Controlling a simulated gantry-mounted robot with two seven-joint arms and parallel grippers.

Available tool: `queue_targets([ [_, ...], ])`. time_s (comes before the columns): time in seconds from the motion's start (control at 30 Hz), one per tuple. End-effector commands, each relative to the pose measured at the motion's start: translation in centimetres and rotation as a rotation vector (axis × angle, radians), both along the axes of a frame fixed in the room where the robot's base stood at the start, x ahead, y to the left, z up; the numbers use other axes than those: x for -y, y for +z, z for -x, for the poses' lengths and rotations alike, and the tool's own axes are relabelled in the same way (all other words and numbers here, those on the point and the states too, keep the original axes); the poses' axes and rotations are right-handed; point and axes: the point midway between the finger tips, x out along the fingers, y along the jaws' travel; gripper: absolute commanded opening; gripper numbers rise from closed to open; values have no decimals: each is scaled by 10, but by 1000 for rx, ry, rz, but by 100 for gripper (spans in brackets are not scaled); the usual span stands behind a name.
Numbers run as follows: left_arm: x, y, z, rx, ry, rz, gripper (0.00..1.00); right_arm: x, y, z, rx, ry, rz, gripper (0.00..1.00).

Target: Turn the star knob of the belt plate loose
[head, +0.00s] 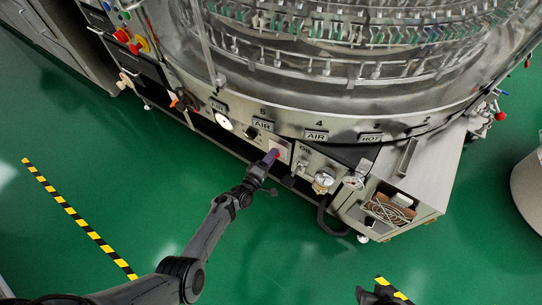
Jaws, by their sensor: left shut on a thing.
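The rotary washer (345,125) fills the upper part of the head view. My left arm reaches up from the bottom left. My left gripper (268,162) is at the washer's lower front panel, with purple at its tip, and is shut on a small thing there. I take that thing to be the star knob, but the jaws hide it and its shape is too small to tell. A small plate with a pale, reddish face (281,149), perhaps the belt plate, is right at the gripper's tip. My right gripper (380,293) shows only as a dark part at the bottom edge; its jaws are unclear.
Red and yellow switches (134,44) are at the upper left. The green floor (120,150) is mostly clear, with a striped tape line (80,220).

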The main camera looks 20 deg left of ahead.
Motion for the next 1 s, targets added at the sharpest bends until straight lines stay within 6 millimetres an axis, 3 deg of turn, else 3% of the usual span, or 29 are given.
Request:
queue_targets([
  [0.6, 1, -1, 0, -115, -1, 531, 9, 2, 9, 0, -1, 6, 8, 43],
  [1.0, 0, -1, 0, -147, -1, 692, 9, 0, 10, 0, -1, 0, 0, 43],
])
